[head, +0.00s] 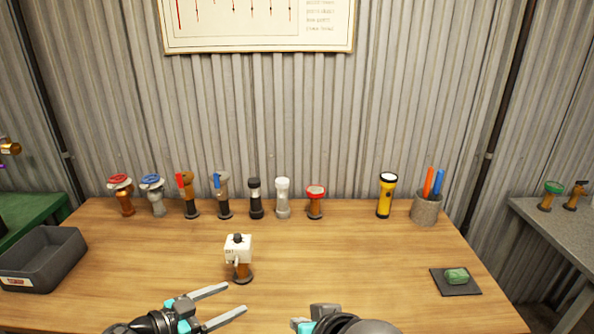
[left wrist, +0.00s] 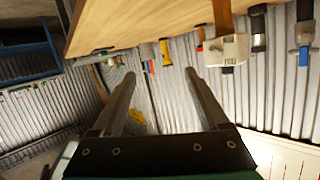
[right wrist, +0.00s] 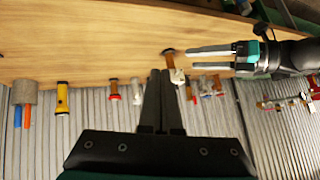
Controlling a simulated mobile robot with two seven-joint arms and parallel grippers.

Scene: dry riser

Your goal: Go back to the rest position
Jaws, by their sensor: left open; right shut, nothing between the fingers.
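My left gripper (head: 236,298) is open and empty above the front of the wooden table (head: 340,250), in front of the white-boxed valve (head: 238,250). Its spread fingers (left wrist: 159,73) show in the left wrist view with nothing between them. My right gripper (head: 318,318) shows only partly at the bottom edge of the head view. In the right wrist view its fingers (right wrist: 160,73) are together and empty. The white-boxed valve stands upright on the table, apart from both grippers.
Several valves and fittings (head: 223,200) line the back, with a yellow flashlight (head: 386,197) and a grey pen cup (head: 426,209). A grey bin (head: 42,262) is at left. The centre right is clear.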

